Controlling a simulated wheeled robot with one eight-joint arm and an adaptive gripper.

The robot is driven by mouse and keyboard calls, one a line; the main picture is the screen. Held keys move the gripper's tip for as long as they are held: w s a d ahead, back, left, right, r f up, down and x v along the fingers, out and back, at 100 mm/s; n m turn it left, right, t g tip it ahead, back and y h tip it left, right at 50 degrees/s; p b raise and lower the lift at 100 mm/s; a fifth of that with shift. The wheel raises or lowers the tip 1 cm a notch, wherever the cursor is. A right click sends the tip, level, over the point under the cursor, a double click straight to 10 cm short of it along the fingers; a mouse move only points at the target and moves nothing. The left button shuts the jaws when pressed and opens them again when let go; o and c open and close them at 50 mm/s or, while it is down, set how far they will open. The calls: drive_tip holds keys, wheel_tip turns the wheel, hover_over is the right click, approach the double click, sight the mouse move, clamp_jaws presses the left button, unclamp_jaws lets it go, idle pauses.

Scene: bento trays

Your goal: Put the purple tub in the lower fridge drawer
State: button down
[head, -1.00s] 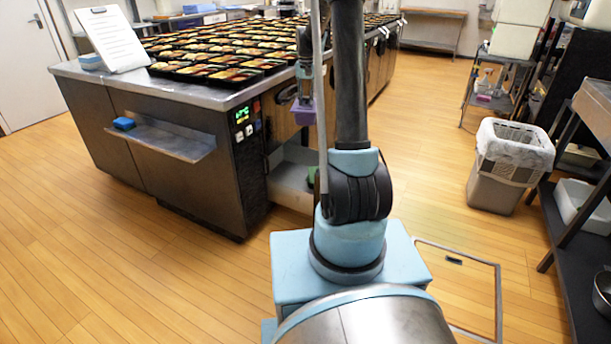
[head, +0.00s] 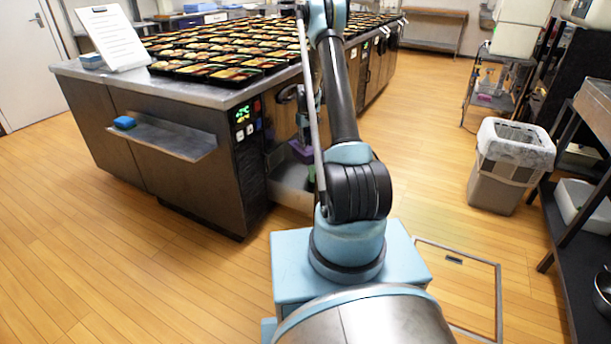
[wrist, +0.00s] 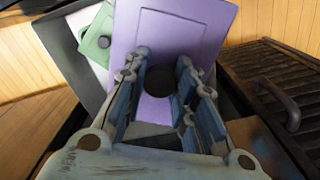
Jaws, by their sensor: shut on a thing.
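The purple tub (head: 302,152) hangs under my gripper at the open lower fridge drawer (head: 290,178). In the wrist view, the tub's flat purple top (wrist: 205,35) fills the upper middle. My gripper (wrist: 163,68) is shut on the tub's round dark knob (wrist: 160,82). The drawer's grey wall (wrist: 58,55) shows left of the tub, with a green lidded thing (wrist: 97,42) inside. The tub is near the drawer's rim in the head view; whether its base touches the drawer floor is hidden.
A dark slatted panel with a bar handle (wrist: 290,108) lies close to the right of the tub. The steel counter (head: 225,95) above carries many bento trays. A waste bin (head: 510,160) stands to the right, with clear floor between.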

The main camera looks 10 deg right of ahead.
wheel_tip(320, 180, down, 25)
drive_tip(key=s+n, duration=0.1)
drive_tip(key=n, duration=0.4)
drive_tip(key=shift+f+n, duration=0.15)
drive_tip(key=shift+n, duration=0.15)
drive_tip(key=shift+f, duration=0.5)
idle(0.5)
drive_tip(key=c, duration=1.2)
unclamp_jaws()
drive_tip(key=shift+c, duration=0.2)
